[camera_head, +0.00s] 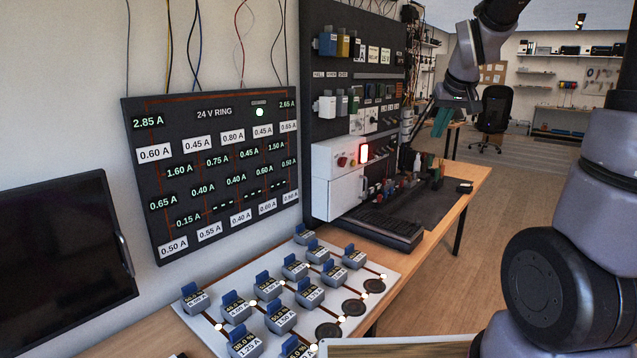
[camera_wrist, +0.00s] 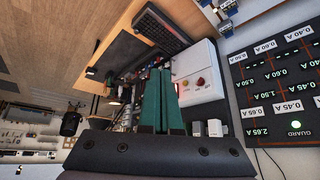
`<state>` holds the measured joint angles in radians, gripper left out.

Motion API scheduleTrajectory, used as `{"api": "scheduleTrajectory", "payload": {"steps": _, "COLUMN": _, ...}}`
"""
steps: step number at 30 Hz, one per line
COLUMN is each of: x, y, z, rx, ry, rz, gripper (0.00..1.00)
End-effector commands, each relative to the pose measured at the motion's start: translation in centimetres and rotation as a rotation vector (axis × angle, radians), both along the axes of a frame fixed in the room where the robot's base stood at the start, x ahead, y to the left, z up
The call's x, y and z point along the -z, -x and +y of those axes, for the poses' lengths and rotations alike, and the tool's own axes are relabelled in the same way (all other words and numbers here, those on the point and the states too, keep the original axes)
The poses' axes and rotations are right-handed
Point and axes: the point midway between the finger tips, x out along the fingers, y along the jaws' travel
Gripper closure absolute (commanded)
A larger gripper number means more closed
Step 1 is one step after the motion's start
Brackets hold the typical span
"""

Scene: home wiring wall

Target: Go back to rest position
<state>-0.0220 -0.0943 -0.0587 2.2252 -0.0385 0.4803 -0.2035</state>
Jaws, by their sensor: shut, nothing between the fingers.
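My gripper (camera_head: 441,122) has green fingers and hangs in the air at the upper right of the head view, at the end of my raised arm. In the wrist view its two green fingers (camera_wrist: 160,100) lie together, shut, with nothing seen between them. It is clear of the workbench (camera_head: 455,205) and appears in front of the far room. The white control box (camera_head: 337,170) with a lit red lamp is on the wall panel to its left; the box also shows right of the fingers in the wrist view (camera_wrist: 199,70).
A white board (camera_head: 215,337) with several grey blocks with blue tops lies on the bench. The dark 24 V RING panel (camera_head: 225,115) hangs behind it. A keyboard (camera_head: 375,225), small tools and a dark mat (camera_head: 440,203) are farther along. A chair (camera_head: 495,110) stands on open floor.

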Motion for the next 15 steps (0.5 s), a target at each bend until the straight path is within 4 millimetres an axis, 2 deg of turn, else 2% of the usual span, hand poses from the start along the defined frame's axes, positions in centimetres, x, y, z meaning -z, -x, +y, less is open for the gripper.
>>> {"api": "scheduleTrajectory", "payload": {"steps": 1, "x": -1.6, "y": 2.3, "z": 0.4, "rx": 0.024, "ry": -0.033, "rz": -0.010, "gripper": 1.00}}
{"api": "scheduleTrajectory", "payload": {"steps": 6, "x": -4.6, "y": 9.8, "z": 1.9, "rx": 0.105, "ry": -0.148, "rz": -0.009, "gripper": 1.00}}
{"api": "scheduleTrajectory", "payload": {"steps": 12, "x": -5.9, "y": 17.7, "z": 3.6, "rx": 0.182, "ry": -0.267, "rz": 0.000, "gripper": 1.00}}
{"api": "scheduleTrajectory", "payload": {"steps": 15, "x": -5.9, "y": 20.3, "z": 4.2, "rx": 0.208, "ry": -0.307, "rz": 0.007, "gripper": 1.00}}
